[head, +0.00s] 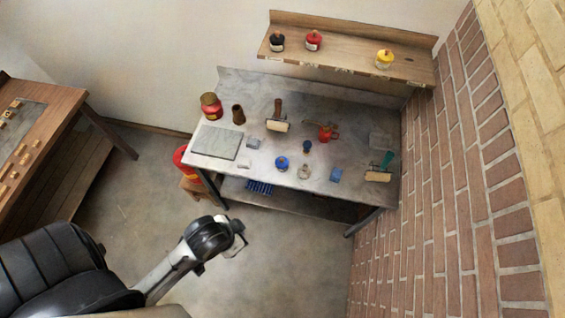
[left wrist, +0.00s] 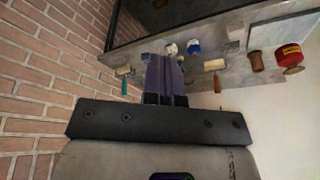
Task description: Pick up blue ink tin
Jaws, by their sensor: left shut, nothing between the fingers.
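The blue ink tin (head: 282,163) stands upright near the front edge of the grey workbench (head: 225,170), left of a small pale object (head: 304,172). It also shows, small, in the left wrist view (left wrist: 194,46), just right of the fingertips in the picture. My left gripper (head: 240,238) is in the air in front of the bench, well short of the tin. Its fingers (left wrist: 164,72) are shut and empty. My right gripper is in neither view.
The bench also holds a red tin (head: 211,106), a brown jar (head: 238,115), a slab (head: 216,142), a red object (head: 327,132) and rollers (head: 277,124) (head: 378,176). A shelf (head: 345,56) with black, red and yellow tins hangs above. A brick wall (head: 450,170) closes the right side.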

